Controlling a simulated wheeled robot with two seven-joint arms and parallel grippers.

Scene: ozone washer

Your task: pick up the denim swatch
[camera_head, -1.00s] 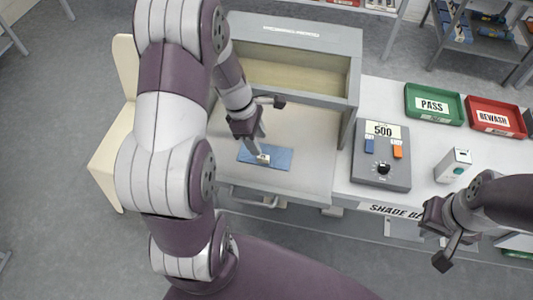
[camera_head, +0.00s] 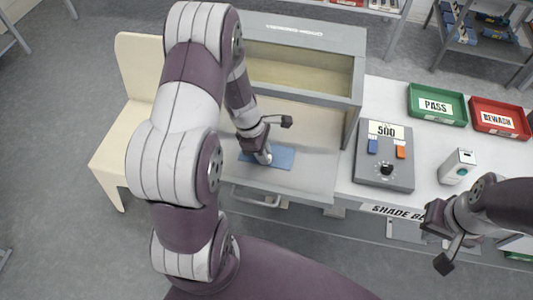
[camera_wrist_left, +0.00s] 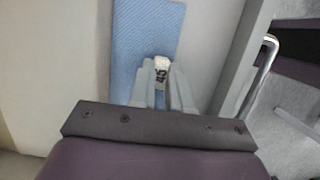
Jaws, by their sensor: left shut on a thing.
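The blue denim swatch (camera_head: 282,157) lies flat on the pale floor of the grey open-fronted washer cabinet, near its front edge. My left gripper (camera_head: 264,160) points down at the swatch. In the wrist view its fingers (camera_wrist_left: 161,88) are closed on either side of the tag. The finger tips hide part of the swatch. My right gripper (camera_head: 436,245) hangs in front of the counter at the right, away from the swatch; its jaw opening is unclear.
The grey cabinet (camera_head: 300,35) has an overhanging upper part behind my left gripper. A metal handle (camera_head: 255,199) sits at its front. On the right counter are a control box (camera_head: 386,172), a white dispenser (camera_head: 458,166), a green PASS tray (camera_head: 437,119) and a red REWASH tray (camera_head: 500,132).

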